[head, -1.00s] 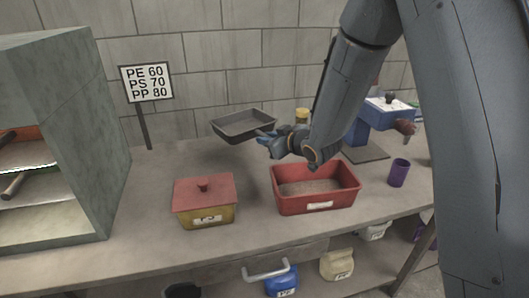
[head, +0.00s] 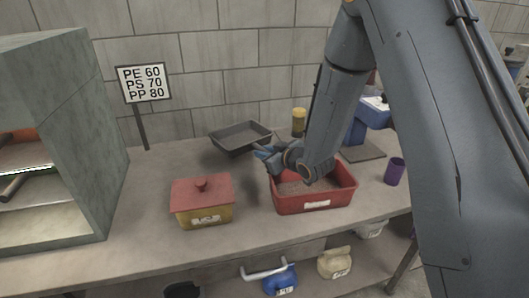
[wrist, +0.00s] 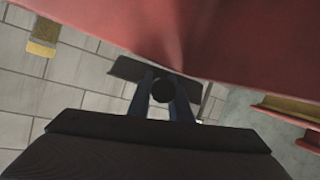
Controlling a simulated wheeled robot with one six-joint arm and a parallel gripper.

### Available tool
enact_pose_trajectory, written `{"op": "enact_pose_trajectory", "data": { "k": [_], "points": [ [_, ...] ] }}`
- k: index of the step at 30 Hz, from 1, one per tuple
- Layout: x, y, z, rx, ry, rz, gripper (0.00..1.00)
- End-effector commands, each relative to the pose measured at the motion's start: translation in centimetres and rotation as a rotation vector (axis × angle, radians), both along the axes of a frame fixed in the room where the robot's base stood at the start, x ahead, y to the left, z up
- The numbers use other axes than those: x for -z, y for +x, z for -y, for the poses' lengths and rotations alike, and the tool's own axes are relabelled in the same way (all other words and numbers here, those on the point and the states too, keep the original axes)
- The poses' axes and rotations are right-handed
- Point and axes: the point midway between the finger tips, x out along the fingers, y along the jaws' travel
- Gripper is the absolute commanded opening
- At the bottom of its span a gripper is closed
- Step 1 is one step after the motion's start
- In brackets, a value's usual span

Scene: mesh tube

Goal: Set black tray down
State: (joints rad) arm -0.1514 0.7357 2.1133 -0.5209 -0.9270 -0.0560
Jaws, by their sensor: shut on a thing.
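The black tray (head: 240,139) is a shallow dark rectangular pan at the back of the bench, left of the red bin. It is roughly level, with a shadow on the bench below it, and looks slightly above the surface; I cannot tell whether any edge touches. My gripper (head: 264,153) is shut on the tray's near right edge. In the wrist view, my gripper (wrist: 163,90) is seen from behind, with a dark part of the tray (wrist: 126,69) beyond the fingers. The grip itself is partly hidden.
A red bin (head: 316,202) with grainy material stands under my forearm. A yellow box with a red lid (head: 201,200) stands front left. A sign (head: 143,84), a grey cabinet (head: 75,130) and a purple cup (head: 395,171) stand around. Bench left of the tray is clear.

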Motion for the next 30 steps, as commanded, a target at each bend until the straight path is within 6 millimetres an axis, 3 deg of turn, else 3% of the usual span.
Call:
{"op": "enact_pose_trajectory", "data": {
  "k": [10, 11, 14, 23, 30],
  "points": [
    [0.7, 0.0, 0.0, 0.000, 0.001, 0.001, 0.00],
    [0.7, 0.0, 0.0, 0.000, 0.000, 0.000, 0.23],
    [0.7, 0.0, 0.0, 0.000, 0.000, 0.000, 0.37],
    [0.6, 0.0, 0.0, 0.000, 0.000, 0.000, 0.37],
    [-1.0, -0.8, 0.6, 0.001, 0.000, 0.000, 0.37]
  ]
}}
